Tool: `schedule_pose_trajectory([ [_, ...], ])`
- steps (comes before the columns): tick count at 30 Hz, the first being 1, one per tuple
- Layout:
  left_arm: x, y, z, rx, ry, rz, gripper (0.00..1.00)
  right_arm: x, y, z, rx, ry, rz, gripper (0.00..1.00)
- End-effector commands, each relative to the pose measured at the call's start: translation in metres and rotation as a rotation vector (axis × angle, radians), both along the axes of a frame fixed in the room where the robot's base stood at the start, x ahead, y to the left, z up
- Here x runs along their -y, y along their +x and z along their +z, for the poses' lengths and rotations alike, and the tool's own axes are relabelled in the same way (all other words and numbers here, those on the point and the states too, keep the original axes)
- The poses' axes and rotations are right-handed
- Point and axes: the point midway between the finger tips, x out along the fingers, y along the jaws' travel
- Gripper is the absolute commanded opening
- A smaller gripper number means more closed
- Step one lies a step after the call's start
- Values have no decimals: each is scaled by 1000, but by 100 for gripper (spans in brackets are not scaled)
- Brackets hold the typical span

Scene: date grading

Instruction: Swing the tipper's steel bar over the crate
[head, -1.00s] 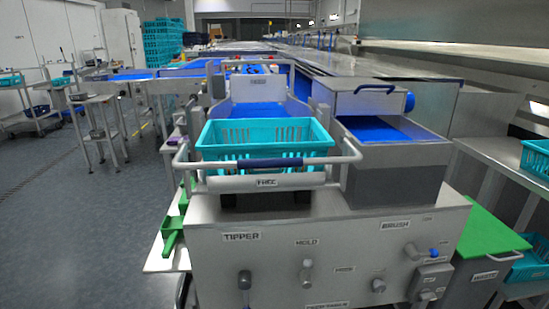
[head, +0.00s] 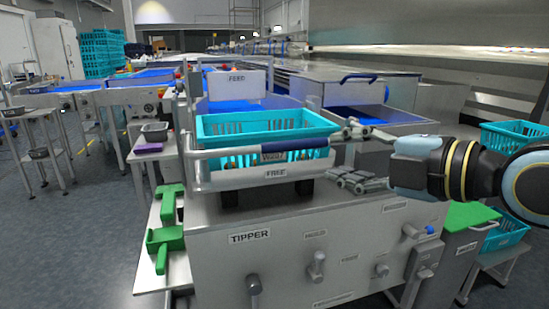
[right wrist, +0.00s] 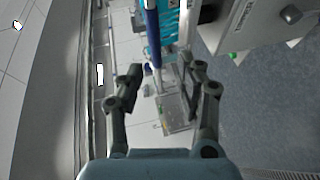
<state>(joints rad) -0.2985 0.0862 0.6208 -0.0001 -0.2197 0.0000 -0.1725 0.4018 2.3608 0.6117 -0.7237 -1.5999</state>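The teal crate (head: 265,123) sits on the tipper (head: 245,180), whose plate reads FREE. The tipper's steel bar (head: 325,141), with a dark blue grip (head: 245,147), runs across the front of the crate below its rim. My right gripper (head: 350,157) comes in from the right with its fingers spread, close to the bar's right end. In the right wrist view the fingers (right wrist: 163,80) are apart, with the blue grip (right wrist: 152,35) lying ahead between them. I cannot tell whether they touch the bar. My left gripper is not in view.
A steel panel (head: 290,255) with several knobs is below the tipper. Green tools (head: 165,235) lie on a white shelf at left. A blue-handled steel housing (head: 345,90) stands behind my right gripper. More teal crates (head: 515,135) are at far right. Open floor is at left.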

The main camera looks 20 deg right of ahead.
Motion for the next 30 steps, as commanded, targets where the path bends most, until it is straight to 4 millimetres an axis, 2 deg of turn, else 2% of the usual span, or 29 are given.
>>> schedule_pose_trajectory([
  [1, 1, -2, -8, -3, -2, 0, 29, -3, -2, 7, 32, -14, 15, 36],
  [2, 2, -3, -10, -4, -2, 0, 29, -1, -1, 5, 33, -22, 15, 36],
  [8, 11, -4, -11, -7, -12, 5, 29, -5, 15, 5, 37, -18, 7, 36],
  [12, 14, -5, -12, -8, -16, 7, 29, -16, 37, 1, 37, -14, 7, 36],
  [21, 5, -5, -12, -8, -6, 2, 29, -38, 85, -10, 34, -18, 9, 36],
  [30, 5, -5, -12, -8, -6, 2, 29, -44, 98, -13, 34, -22, 10, 36],
])
